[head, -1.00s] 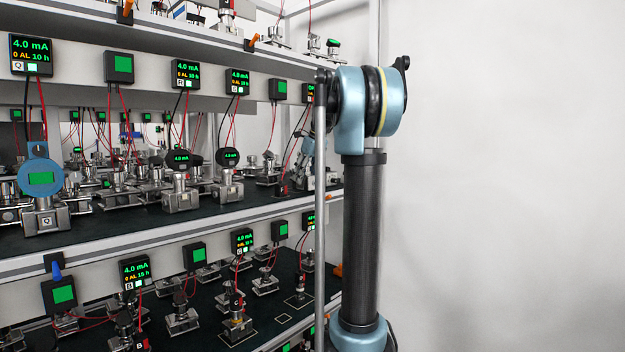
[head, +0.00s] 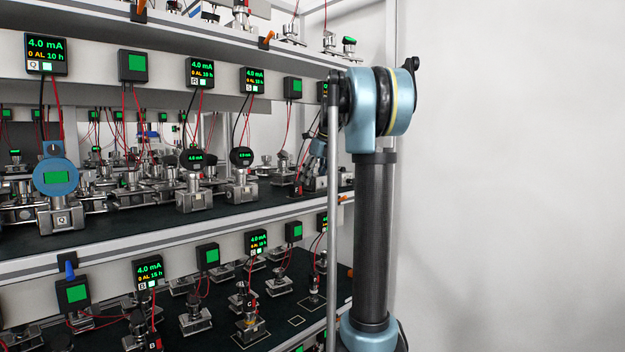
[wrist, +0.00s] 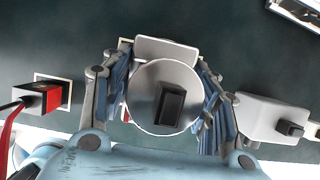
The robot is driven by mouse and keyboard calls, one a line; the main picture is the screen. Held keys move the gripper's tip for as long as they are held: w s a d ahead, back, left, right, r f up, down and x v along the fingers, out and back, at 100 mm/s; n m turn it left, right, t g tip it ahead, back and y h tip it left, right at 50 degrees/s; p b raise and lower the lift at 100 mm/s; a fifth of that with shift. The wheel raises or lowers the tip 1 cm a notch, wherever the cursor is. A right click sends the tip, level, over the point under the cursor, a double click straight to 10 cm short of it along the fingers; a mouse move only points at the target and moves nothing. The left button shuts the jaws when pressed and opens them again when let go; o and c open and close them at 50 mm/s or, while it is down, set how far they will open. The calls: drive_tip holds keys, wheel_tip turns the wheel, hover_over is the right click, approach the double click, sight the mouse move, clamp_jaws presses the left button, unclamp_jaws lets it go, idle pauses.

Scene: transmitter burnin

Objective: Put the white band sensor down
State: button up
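The sensor (wrist: 150,78) shows in the wrist view as a round pale metal body with a whitish rim and a black block on top. I take it for the white band sensor; its band does not show clearly from above. My gripper (wrist: 166,95) has its blue-padded fingers on the left and right sides of this body, and they appear to touch it. The sensor's underside is hidden, so I cannot tell whether it rests on the dark shelf. In the head view my gripper (head: 317,165) is small and partly behind a post, over the middle shelf's right end.
A red-and-black connector block (wrist: 42,97) with a red wire stands on the left, and a pale block (wrist: 270,120) with a black plug close on the right. The middle shelf (head: 140,227) holds several transmitters, including a blue-headed one (head: 56,177). Wires hang above them.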

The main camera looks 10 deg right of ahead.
drive_tip(key=shift+o, duration=1.4)
drive_tip(key=shift+s+d+r, duration=0.2)
drive_tip(key=shift+r, duration=0.35)
drive_tip(key=s+d, duration=0.2)
drive_tip(key=s, duration=0.1)
drive_tip(key=s+d, duration=0.2)
drive_tip(key=s, duration=0.1)
drive_tip(key=s+d, duration=0.3)
drive_tip(key=shift+s+r, duration=0.1)
drive_tip(key=shift+s, duration=0.3)
